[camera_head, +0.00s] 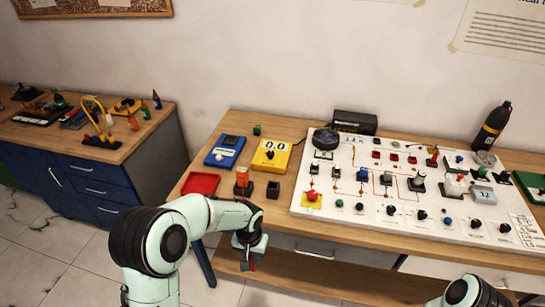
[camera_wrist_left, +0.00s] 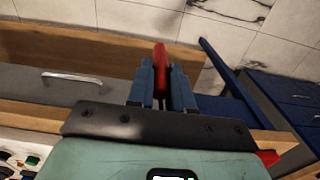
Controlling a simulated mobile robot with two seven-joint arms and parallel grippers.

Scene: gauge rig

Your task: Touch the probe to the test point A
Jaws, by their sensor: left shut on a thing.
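My left gripper (camera_head: 250,254) hangs in front of the workbench, below its front edge. It is shut on a slim red-handled probe (camera_wrist_left: 161,68), which stands out between the two blue-grey fingers in the left wrist view, where the gripper (camera_wrist_left: 162,92) shows closely. The probe's tip is not clear. The white gauge board (camera_head: 345,208) lies on the workbench, up and to the right of the gripper, with red, black and blue posts. Its labels are too small to read, so I cannot tell which is test point A. My right gripper is out of view.
A dark bottle (camera_head: 492,125) stands behind the board. A blue cabinet (camera_head: 85,180) is at left.

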